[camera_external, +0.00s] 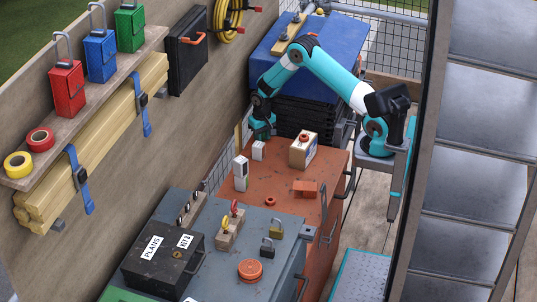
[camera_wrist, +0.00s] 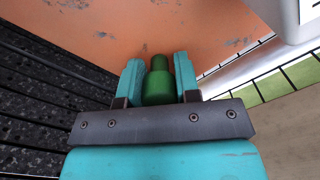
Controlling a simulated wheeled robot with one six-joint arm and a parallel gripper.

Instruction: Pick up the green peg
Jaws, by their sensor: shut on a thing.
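The green peg (camera_wrist: 158,84) sits between the two teal fingers of my gripper (camera_wrist: 158,80) in the wrist view. It has a wider lower body and a narrower tip pointing away from the wrist. My gripper is shut on it. In the external view, my gripper (camera_external: 262,133) is low at the back left corner of the orange cabinet top, beside the black stack. The peg is too small and covered there to make out clearly. I cannot tell whether the peg touches the orange surface.
The orange cabinet top (camera_external: 268,180) holds a white box (camera_external: 258,151), a taller white device (camera_external: 240,173), a cardboard box (camera_external: 303,150) and a red block (camera_external: 305,188). A black ribbed stack (camera_wrist: 45,90) is close on the left in the wrist view. The cabinet's middle is mostly clear.

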